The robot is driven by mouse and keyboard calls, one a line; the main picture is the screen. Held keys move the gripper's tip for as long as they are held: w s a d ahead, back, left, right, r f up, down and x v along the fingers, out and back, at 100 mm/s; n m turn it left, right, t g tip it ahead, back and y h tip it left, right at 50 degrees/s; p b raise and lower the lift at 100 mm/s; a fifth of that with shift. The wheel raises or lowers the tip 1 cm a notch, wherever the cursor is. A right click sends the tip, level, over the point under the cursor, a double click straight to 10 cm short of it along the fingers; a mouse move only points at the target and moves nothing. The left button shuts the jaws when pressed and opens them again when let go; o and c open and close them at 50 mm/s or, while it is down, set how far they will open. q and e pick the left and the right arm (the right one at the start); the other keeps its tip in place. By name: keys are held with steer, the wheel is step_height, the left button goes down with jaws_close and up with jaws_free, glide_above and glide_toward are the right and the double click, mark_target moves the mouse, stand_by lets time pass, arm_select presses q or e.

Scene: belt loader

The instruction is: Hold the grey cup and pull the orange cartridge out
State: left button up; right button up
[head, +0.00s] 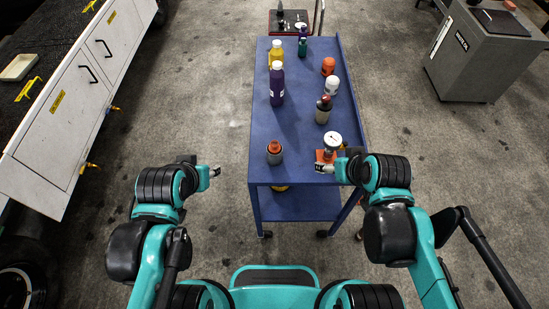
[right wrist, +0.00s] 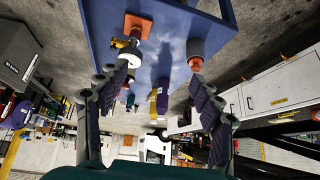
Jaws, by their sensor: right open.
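The grey cup (head: 275,158) stands upright near the front edge of the blue cart. The orange cartridge (head: 274,146) sits in it with its top showing. In the right wrist view the grey cup (right wrist: 197,47) and orange cartridge (right wrist: 195,65) appear upside down, beyond the fingers. My right gripper (head: 326,168) is at the cart's front right, right of the cup and close to an orange-based gauge. Its fingers are spread and empty in the right wrist view (right wrist: 160,72). My left gripper (head: 215,172) is off the cart's left side, apart from the cup; its opening is too small to tell.
The gauge (head: 333,141) stands on an orange base at the cart's front right. Several bottles, including a purple one (head: 277,84), stand further back on the blue cart (head: 262,122). The cart's middle near the cup is clear. A white cabinet (head: 75,95) is at left.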

steer(key=w+a+f+n+y+b, duration=0.45)
steer(key=w+f+b, duration=0.3)
steer(key=f, duration=0.35)
steer(key=n+y+b, duration=0.4)
steer(key=n+b, duration=0.1)
glide_toward(281, 156)
steer(key=shift+w+a+f, duration=0.2)
steer(key=shift+a+f, duration=0.1)
steer(key=shift+a, duration=0.2)
steer(key=shift+w+a+f+y+b, duration=0.1)
steer(key=shift+w+f+y+b, duration=0.2)
steer(key=shift+f, duration=0.1)
steer(key=shift+n, duration=0.25)
steer(key=b+x, duration=0.4)
steer(key=x, duration=0.6)
steer(key=shift+c, duration=0.3)
